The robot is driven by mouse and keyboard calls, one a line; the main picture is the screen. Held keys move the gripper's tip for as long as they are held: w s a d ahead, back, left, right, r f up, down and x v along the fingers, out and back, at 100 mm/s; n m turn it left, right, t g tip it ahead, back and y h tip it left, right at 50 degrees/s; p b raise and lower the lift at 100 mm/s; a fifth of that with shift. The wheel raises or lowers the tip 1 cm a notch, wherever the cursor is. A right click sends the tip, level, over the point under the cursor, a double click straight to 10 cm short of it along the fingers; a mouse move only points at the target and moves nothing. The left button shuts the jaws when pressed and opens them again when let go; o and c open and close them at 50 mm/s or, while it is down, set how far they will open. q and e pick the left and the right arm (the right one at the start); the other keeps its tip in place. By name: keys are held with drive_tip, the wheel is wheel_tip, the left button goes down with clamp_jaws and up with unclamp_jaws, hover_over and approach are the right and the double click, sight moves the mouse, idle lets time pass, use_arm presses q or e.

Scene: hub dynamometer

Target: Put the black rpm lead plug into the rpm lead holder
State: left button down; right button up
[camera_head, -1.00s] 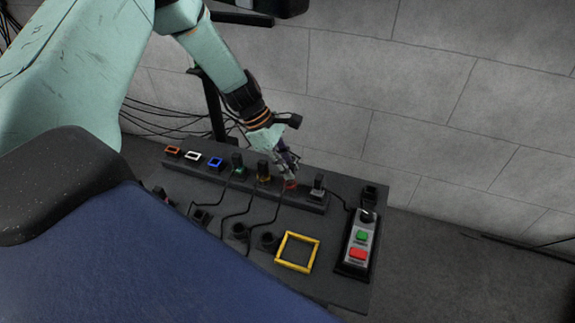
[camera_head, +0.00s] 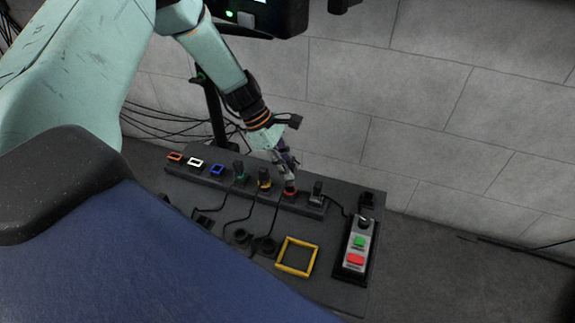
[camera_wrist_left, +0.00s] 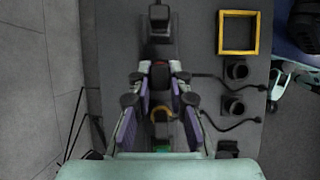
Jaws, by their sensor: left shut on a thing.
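My left gripper (camera_head: 288,176) reaches down to the red-framed holder (camera_head: 289,192) on the long black strip. In the left wrist view its fingers (camera_wrist_left: 160,88) are shut on both sides of a black plug (camera_wrist_left: 160,74). The plug stands at the red-framed place, between the yellow-framed plug and the grey-topped plug. The fingers hide much of it, and I cannot tell how deep it sits. The frames bear no label that I can read. My right gripper is not in view.
Orange (camera_head: 174,157), white (camera_head: 195,162) and blue (camera_head: 216,169) frames are empty at the strip's left. Plugs stand in the green (camera_head: 239,173) and yellow (camera_head: 264,179) ones. A grey-topped plug (camera_head: 317,191), a button box (camera_head: 356,246) and a yellow square frame (camera_head: 297,256) are nearby.

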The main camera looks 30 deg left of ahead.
use_arm(q)
drive_tip(key=shift+s, duration=0.1)
drive_tip(key=s+d+p, duration=0.3)
drive_tip(key=s+p, duration=0.2)
drive_tip(key=s, duration=1)
drive_tip(key=shift+d, duration=0.35)
idle(1.5)
drive_tip(key=shift+f, duration=0.15)
drive_tip(key=shift+f+b, duration=1.8)
drive_tip(key=shift+b, duration=0.1)
drive_tip(key=shift+f, duration=0.2)
drive_tip(key=shift+f+b, duration=0.35)
drive_tip(key=shift+b, duration=0.15)
drive_tip(key=shift+f+b, duration=0.95)
